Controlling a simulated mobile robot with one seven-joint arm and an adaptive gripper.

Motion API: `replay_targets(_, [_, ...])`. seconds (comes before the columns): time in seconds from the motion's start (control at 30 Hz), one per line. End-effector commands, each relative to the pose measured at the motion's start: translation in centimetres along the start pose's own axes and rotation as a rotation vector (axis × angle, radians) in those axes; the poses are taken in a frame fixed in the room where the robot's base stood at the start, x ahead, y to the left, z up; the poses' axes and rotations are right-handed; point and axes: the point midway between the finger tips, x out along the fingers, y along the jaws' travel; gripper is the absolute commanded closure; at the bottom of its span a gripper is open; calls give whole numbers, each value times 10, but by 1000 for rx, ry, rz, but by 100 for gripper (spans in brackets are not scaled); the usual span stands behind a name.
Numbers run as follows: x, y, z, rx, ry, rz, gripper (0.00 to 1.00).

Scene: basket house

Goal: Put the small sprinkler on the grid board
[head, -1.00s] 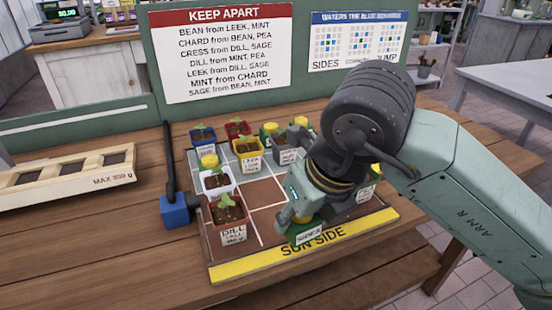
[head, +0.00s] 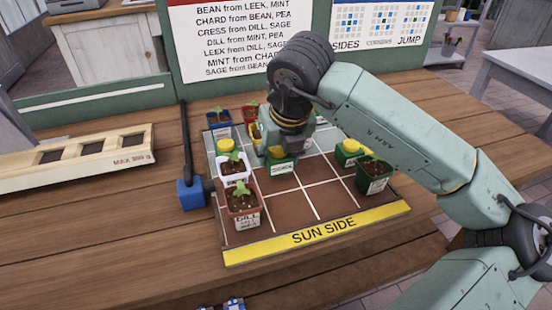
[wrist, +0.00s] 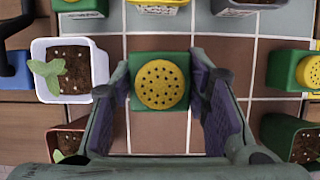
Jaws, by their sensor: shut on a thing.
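The small sprinkler (head: 282,167) is a green box with a round, perforated yellow top. My gripper (head: 276,150) is shut on it, with a finger on each side. The wrist view shows the sprinkler (wrist: 160,84) upright between the fingers, over a brown cell right of the white pot. The grid board (head: 300,205) lies on the wooden table, with brown and grey cells and a yellow SUN SIDE strip. I cannot tell whether the sprinkler's base touches the board.
A white pot (head: 234,168), the DILL pot (head: 243,207) and a dark green pot (head: 374,178) stand on the board. Another green sprinkler (head: 349,152) is at the right. More pots stand at the back. Front middle cells are bare.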

Motion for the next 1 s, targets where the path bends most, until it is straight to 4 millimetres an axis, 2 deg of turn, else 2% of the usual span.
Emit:
replay_targets(0.07, [3,3,11,-3,1,2,89])
replay_targets(0.2, [25,2,0,-1,2,4,89])
replay_targets(0.3, [34,2,-4,0,0,2,89])
replay_targets(0.8, [42,2,-7,-1,-1,0,89])
replay_targets(0.83, [40,2,-6,-1,0,0,55])
replay_targets(1.0, [40,2,-6,-1,0,0,44])
